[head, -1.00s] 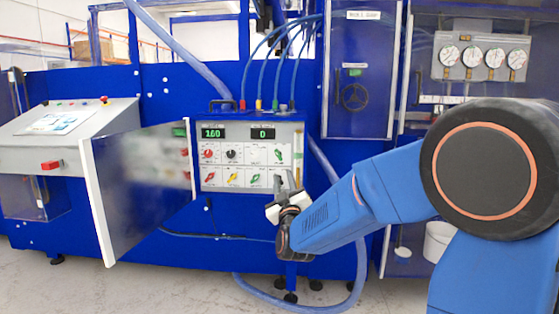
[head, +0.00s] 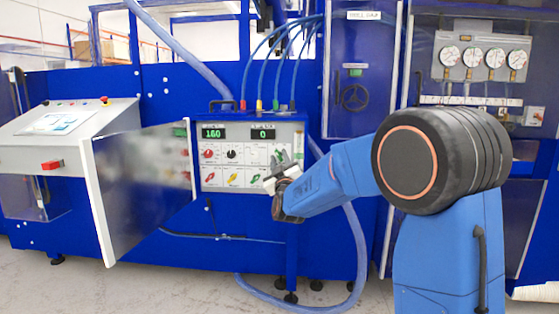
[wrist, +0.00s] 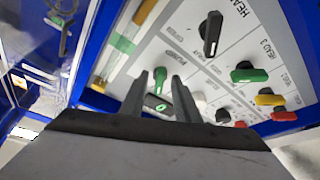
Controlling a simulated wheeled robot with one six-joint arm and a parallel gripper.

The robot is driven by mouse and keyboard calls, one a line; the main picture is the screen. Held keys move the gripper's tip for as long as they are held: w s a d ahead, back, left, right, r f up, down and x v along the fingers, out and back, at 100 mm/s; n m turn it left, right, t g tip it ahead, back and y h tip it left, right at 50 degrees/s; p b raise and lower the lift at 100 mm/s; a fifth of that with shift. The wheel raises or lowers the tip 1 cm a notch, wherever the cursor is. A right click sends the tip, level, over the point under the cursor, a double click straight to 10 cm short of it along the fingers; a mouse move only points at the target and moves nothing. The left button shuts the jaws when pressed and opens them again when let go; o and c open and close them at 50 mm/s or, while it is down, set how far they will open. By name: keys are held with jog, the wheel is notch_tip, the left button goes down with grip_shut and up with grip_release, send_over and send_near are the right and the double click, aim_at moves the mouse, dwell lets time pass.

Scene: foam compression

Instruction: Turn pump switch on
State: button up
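The control panel (head: 222,150) is a light grey box with green displays reading 160 and 0 above rows of coloured knobs. In the wrist view, a green switch (wrist: 160,77) sits beside a label that seems to read PUMP, with a dark piece carrying a green mark (wrist: 156,103) just below it. My gripper (wrist: 160,74) is open, its two dark fingers apart on either side of the green switch in the picture. Contact cannot be told. In the head view my gripper (head: 278,170) is at the panel's right side and hides part of it.
A black knob (wrist: 211,34) and a green knob (wrist: 249,75) are on the panel to the right in the wrist view. An open door (head: 140,190) stands left of the panel. A blue hose (head: 352,245) curves below my arm. Gauges (head: 483,62) hang at right.

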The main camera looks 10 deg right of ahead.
grip_shut()
jog(key=shift+m, duration=0.5)
jog(key=m+g+h, duration=0.1)
jog(key=m+h, duration=0.2)
jog(key=m, duration=0.2)
jog(key=m+g+h, duration=0.1)
jog(key=m+h, duration=0.1)
jog(key=m, duration=0.4)
jog(key=m+h, duration=0.3)
jog(key=m, duration=0.2)
jog(key=shift+w+a+m+g+h, duration=0.1)
jog(key=shift+a+m+g+h, duration=0.2)
jog(key=shift+a+g, duration=0.1)
